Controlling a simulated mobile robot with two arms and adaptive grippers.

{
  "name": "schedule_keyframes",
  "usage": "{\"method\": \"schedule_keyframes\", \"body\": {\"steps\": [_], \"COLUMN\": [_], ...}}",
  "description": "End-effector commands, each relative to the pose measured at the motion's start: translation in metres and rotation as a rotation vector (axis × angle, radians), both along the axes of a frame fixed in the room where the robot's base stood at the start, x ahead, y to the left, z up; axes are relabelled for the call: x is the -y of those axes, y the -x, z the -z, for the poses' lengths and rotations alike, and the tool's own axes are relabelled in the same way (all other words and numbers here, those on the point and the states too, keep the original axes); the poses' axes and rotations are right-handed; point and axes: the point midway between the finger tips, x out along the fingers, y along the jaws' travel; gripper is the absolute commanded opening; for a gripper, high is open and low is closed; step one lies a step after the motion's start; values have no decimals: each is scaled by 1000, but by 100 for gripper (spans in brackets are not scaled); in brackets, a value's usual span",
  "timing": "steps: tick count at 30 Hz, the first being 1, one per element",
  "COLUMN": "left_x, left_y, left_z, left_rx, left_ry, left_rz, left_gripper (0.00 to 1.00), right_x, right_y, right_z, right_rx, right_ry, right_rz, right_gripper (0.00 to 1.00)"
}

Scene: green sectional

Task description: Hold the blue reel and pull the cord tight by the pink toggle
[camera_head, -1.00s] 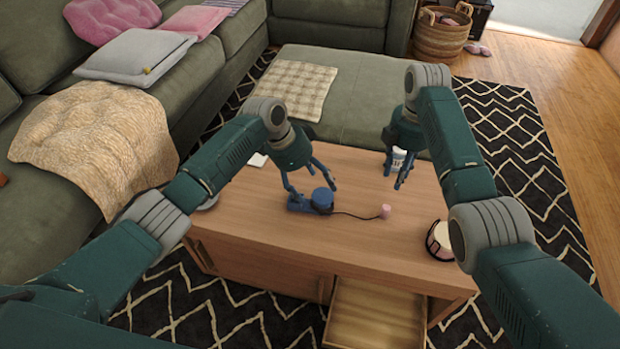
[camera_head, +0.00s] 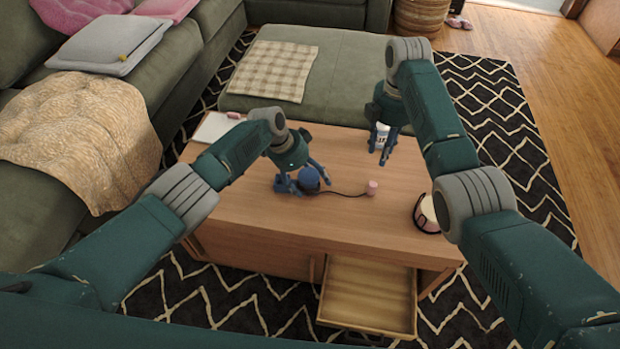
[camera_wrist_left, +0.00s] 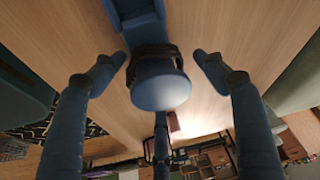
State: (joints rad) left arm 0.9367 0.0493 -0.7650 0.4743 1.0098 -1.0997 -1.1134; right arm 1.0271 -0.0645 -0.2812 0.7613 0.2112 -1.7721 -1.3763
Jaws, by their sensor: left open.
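The blue reel (camera_head: 308,181) stands on its blue base on the wooden table. A dark cord runs right from it, slightly curved, to the pink toggle (camera_head: 372,187) on the tabletop. My left gripper (camera_head: 312,178) is open, low over the reel. In the left wrist view the reel's round top (camera_wrist_left: 160,92) sits between the spread fingers, with visible gaps on both sides. The pink toggle (camera_wrist_left: 173,122) shows beyond the reel there. My right gripper (camera_head: 378,157) hangs behind the toggle, empty, with its fingers apart.
A white cup (camera_head: 382,135) stands right behind my right fingers. A pink-and-dark round object (camera_head: 427,213) is near the table's right edge. A white flat item (camera_head: 216,127) lies at the back left. An open drawer (camera_head: 368,296) juts out at the front.

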Motion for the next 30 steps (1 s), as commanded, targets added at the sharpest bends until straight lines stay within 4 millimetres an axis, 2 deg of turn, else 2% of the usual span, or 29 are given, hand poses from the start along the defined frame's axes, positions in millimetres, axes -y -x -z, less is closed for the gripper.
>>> {"method": "schedule_keyframes", "body": {"steps": [11,15,18,30], "left_x": [1,1,1,0], "left_y": [-1,-1,-1,0], "left_z": [2,2,2,2], "left_rx": [2,1,1,1], "left_ry": [-1,0,0,0], "left_rz": [-1,0,0,0], "left_gripper": [70,42,26,26], "right_x": [0,0,0,0], "right_y": [0,0,0,0], "right_z": [0,0,0,0], "right_rx": [0,0,0,0], "right_ry": [0,0,0,0], "right_rz": [0,0,0,0], "right_gripper": [31,31,31,31]}}
